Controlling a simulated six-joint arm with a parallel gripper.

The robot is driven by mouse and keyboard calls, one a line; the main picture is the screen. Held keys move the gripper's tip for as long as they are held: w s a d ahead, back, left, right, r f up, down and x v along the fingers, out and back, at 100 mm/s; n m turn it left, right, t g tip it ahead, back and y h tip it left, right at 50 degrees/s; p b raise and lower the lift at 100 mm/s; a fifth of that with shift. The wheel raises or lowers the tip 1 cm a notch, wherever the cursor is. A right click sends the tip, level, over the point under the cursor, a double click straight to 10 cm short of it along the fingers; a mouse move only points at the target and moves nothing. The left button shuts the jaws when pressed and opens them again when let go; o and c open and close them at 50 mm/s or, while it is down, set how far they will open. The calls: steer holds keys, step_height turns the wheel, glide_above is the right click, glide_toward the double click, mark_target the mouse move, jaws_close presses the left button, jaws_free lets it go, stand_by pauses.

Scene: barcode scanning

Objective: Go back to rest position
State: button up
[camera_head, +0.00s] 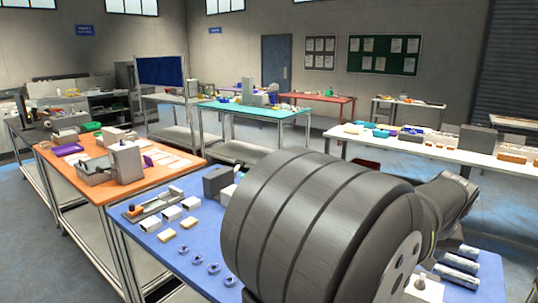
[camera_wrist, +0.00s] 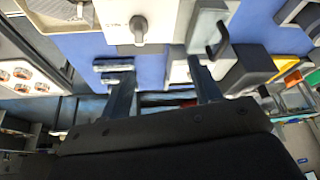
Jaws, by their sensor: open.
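My gripper (camera_wrist: 163,88) shows in the wrist view with its two dark fingers spread apart and nothing visible between them. In the head view my large grey arm fills the right foreground and hides the gripper. The blue work table (camera_head: 182,262) lies below and behind the arm. It also shows upside down in the wrist view (camera_wrist: 150,65), beyond the fingers. A white panel with a grey knob (camera_wrist: 139,29) is in the upper middle there. A white and grey device with a dark handle (camera_wrist: 208,28) appears just past the right finger, apparently apart from it. I cannot identify a scanner.
Small white boxes (camera_head: 171,213), blue ring-shaped parts (camera_head: 197,259) and a dark grey block (camera_head: 217,180) stand on the blue table. Silver cylinders (camera_head: 460,262) lie at its right. An orange table (camera_head: 75,168) stands to the left. A dark block (camera_wrist: 250,68) is near the right finger.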

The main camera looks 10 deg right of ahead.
steer(key=shift+m, duration=0.6)
steer(key=shift+w+a+r, duration=0.25)
steer(key=shift+w+a, duration=0.4)
steer(key=shift+a, duration=0.15)
steer(key=shift+w+a+r, duration=0.25)
steer(key=shift+w+a, duration=0.4)
steer(key=shift+a, duration=0.15)
steer(key=o, duration=0.9)
steer(key=s+a+r+n+g+h, duration=0.25)
steer(key=s+r+n, duration=0.25)
steer(key=r+n, duration=0.7)
steer(key=d+f+n, duration=0.1)
steer(key=f, duration=0.3)
steer(key=d+f+n, duration=0.1)
steer(key=f, duration=0.3)
steer(key=d+f+n, duration=0.1)
steer(key=d+f, duration=0.1)
steer(key=f, duration=0.2)
steer(key=shift+w, duration=0.35)
steer(key=v, duration=1)
steer(key=shift+w+r, duration=0.1)
